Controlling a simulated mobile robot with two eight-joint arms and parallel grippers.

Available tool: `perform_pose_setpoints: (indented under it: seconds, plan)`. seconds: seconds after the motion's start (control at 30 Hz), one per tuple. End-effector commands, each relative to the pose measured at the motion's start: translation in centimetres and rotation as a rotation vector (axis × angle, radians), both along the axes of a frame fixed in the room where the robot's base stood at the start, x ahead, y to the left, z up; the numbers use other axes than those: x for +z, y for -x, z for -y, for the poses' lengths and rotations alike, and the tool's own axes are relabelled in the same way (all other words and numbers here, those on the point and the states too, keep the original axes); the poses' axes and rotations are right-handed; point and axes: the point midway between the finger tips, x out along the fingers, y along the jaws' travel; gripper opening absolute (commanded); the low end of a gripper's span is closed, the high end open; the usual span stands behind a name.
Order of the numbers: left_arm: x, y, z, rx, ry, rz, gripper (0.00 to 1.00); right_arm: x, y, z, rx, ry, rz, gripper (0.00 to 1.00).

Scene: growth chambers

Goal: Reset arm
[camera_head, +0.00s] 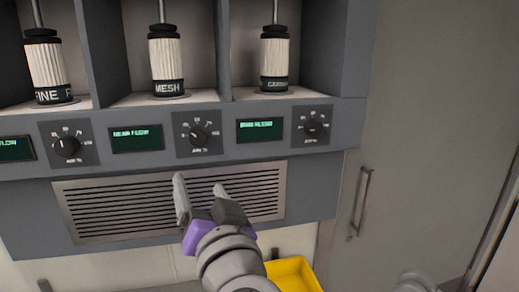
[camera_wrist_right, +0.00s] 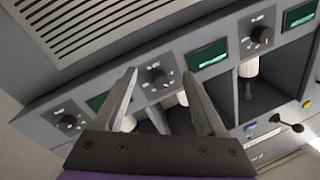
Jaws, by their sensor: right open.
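My right gripper (camera_head: 202,192) is open and empty in the head view, in front of the vent grille (camera_head: 115,208) under the dials. In the right wrist view its two fingers (camera_wrist_right: 160,95) stand apart with nothing between them. The middle dial (camera_head: 197,135) is just above the fingertips in the head view, and a dial (camera_wrist_right: 156,80) shows between the fingers in the wrist view. I cannot tell whether a finger touches the panel. My left gripper is not in either view.
White ribbed cylinders, one labelled MESH (camera_head: 166,62), stand in bays above the panel. Other dials (camera_head: 313,127) and green displays (camera_head: 136,138) line it. A yellow bin (camera_head: 294,274) lies below. A door handle (camera_head: 361,203) stands out at right.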

Motion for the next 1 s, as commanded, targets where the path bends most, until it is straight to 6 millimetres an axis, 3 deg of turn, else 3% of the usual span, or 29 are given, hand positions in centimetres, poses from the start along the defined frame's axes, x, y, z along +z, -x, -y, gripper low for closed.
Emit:
perform_pose_setpoints:
  seconds: [0.1,0.27,0.4,0.6,0.7,0.8,1.0]
  plan:
    - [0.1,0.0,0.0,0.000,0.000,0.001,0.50,-8.1,-0.9,2.5,0.088,0.142,-0.045,0.73]
    - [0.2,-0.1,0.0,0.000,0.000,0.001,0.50,-19.5,0.0,7.1,0.139,0.331,-0.221,0.73]
    - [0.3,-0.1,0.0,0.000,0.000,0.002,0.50,-28.5,2.0,12.6,0.114,0.466,-0.419,0.73]
    - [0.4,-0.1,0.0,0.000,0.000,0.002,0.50,-39.1,7.0,21.3,0.001,0.604,-0.729,0.73]
    - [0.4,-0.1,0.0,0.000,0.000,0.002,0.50,-42.5,9.6,24.7,-0.063,0.644,-0.856,0.73]
    - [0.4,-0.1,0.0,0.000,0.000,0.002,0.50,-44.7,11.7,27.0,-0.111,0.666,-0.947,0.73]
    - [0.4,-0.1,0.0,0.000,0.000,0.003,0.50,-46.0,13.2,28.5,-0.147,0.682,-1.010,0.73]
